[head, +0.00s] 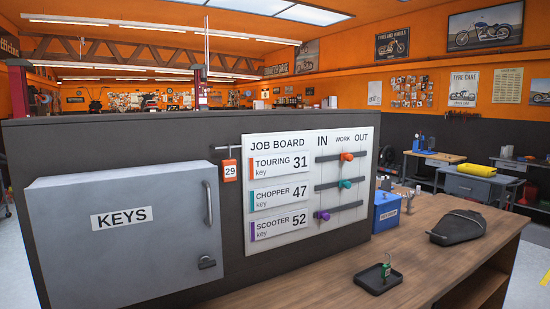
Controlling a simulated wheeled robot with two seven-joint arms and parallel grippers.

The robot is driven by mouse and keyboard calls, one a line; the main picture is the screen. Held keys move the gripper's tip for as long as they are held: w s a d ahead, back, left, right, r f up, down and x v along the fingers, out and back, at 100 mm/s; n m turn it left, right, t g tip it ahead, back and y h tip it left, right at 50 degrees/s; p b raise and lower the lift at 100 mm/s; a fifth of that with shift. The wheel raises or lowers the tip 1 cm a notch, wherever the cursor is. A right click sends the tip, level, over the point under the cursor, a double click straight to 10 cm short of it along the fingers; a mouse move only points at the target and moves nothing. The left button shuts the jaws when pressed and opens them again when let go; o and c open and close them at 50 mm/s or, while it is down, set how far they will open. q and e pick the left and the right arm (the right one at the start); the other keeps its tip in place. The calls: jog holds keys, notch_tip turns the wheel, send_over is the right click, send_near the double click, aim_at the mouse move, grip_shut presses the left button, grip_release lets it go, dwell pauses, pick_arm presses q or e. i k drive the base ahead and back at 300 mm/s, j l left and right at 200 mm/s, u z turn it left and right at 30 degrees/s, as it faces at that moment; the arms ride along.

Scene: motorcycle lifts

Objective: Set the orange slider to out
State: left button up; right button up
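The white job board (283,226) hangs on a dark panel and has IN, WORK and OUT headings. The orange slider (347,156) sits on the top dark track, in the TOURING 31 row, near the middle under WORK. The teal slider (345,184) is on the CHOPPER 47 track, also near the middle. The purple slider (321,215) is on the SCOOTER 52 track at the left, under IN. Neither of my grippers is in view.
A grey KEYS cabinet (130,255) stands out left of the board. An orange 29 tag (230,170) hangs between them. The wooden bench (445,268) holds a blue box (387,211), a black tray (378,283) and a dark bag-like object (457,227). Space before the board looks clear.

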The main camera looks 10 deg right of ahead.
aim_at(345, 156)
jog(key=i+l+u, duration=0.2)
jog(key=l, duration=0.15)
jog(key=l+u, duration=0.2)
jog(key=i+l+u, duration=0.2)
jog(key=l, duration=0.3)
jog(key=l+u, duration=0.2)
jog(key=l, duration=0.15)
